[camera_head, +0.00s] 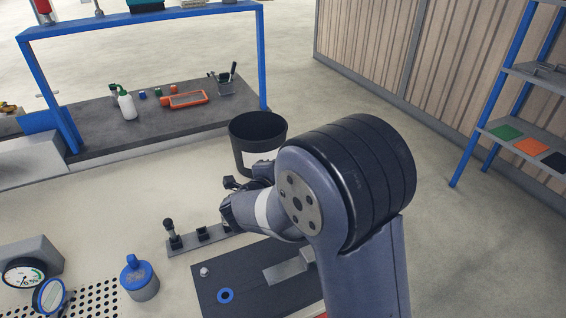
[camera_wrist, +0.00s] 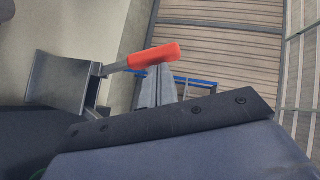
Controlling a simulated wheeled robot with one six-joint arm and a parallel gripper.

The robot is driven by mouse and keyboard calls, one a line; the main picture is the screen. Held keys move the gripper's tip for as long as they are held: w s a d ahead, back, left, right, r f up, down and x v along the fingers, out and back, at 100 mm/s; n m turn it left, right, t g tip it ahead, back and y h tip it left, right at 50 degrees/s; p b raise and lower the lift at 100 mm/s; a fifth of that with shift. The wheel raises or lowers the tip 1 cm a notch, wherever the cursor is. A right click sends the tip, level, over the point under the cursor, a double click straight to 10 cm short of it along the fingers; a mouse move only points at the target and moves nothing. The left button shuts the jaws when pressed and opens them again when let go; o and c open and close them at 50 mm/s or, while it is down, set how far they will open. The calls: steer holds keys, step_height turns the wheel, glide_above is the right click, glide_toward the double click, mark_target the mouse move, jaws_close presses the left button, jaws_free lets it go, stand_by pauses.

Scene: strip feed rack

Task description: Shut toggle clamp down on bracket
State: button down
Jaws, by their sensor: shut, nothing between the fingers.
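In the wrist view, the toggle clamp's red handle grip (camera_wrist: 153,56) sits at the tips of my gripper (camera_wrist: 158,76), whose grey fingers are together and empty. Whether the tips touch the grip or only overlap it in the picture cannot be told. A thin metal lever runs left from the grip to a grey metal block (camera_wrist: 62,85), which may be the bracket or clamp body. In the head view, my arm hides most of the clamp area. A grey metal piece (camera_head: 284,270) shows on a dark plate (camera_head: 212,278) left of my arm.
A blue ring (camera_head: 225,295) lies on the plate. A strip with black knobs (camera_head: 201,236), a blue-lidded jar (camera_head: 139,279) and a gauge (camera_head: 24,273) stand left. A black bin (camera_head: 246,147) is behind my arm. A blue-framed bench (camera_head: 75,140) and shelf (camera_head: 494,140) stand farther off.

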steer(key=w+a+f+n+g+p, duration=0.2)
steer(key=w+p, duration=0.5)
steer(key=p, duration=0.6)
steer(key=shift+a+f+n+g, duration=0.3)
steer(key=shift+a+f+g, duration=0.15)
steer(key=shift+f+g, duration=0.5)
steer(key=shift+w+f, duration=0.1)
steer(key=shift+w, duration=0.05)
steer(key=b+v, duration=0.1)
steer(key=v, duration=0.9)
steer(key=shift+s+a, duration=0.3)
steer(key=p+x, duration=0.1)
steer(key=x, duration=0.9)
steer(key=shift+w+d, duration=0.25)
steer(key=shift+w, duration=0.05)
